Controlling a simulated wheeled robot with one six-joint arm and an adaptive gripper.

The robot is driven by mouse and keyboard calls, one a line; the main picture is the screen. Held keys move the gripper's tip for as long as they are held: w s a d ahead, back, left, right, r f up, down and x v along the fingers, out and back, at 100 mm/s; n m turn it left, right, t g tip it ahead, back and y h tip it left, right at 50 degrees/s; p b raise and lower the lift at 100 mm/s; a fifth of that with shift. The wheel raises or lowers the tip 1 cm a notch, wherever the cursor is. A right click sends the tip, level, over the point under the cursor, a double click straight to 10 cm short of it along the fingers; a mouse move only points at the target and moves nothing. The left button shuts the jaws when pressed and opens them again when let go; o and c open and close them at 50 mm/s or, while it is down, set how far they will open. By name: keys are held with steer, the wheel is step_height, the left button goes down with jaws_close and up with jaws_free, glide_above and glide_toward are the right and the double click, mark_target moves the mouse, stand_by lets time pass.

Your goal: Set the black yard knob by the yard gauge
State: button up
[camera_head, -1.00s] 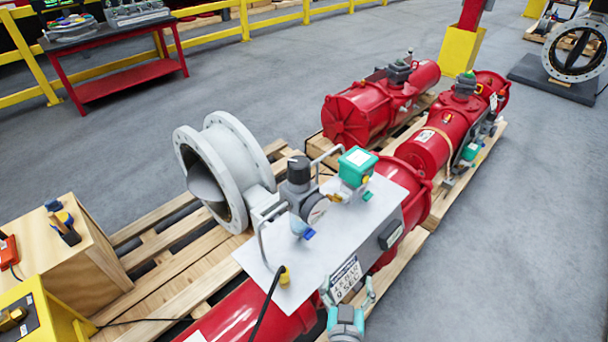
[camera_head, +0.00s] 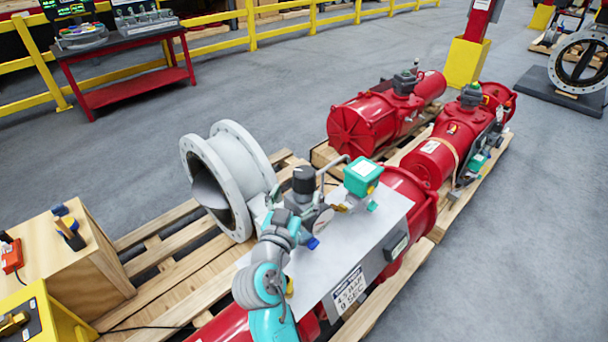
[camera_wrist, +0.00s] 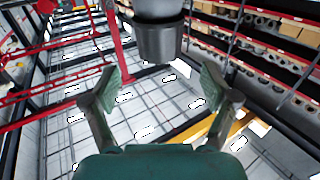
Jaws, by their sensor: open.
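The black yard knob (camera_head: 304,179) stands upright on top of the grey regulator above the metal panel (camera_head: 345,240). The yard gauge (camera_head: 323,217), small and round, sits just below and right of it; its reading is too small to tell. My arm reaches up from the bottom in the head view, its end just below and left of the knob; the fingers there are hard to make out. In the wrist view my gripper (camera_wrist: 160,82) is open, with nothing between the fingertips. A grey cylinder (camera_wrist: 160,38) with a darker band is just beyond them; I cannot tell which part it is.
A teal-topped box (camera_head: 362,174) stands right of the knob, and a bent grey pipe runs between. A white plate (camera_head: 349,290) with black print is on the panel's front. A large grey flanged valve body (camera_head: 235,180) stands left. Open floor lies right.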

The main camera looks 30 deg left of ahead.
mark_target(300, 183)
steer(key=w, duration=0.3)
steer(key=w+a, duration=0.1)
steer(key=w, duration=0.3)
steer(key=shift+w+a, duration=0.2)
steer(key=shift+w, duration=0.05)
steer(key=c, duration=1.2)
steer(key=shift+a+m+h, duration=0.1)
steer(key=shift+m+h, duration=0.2)
steer(key=shift+h, duration=0.1)
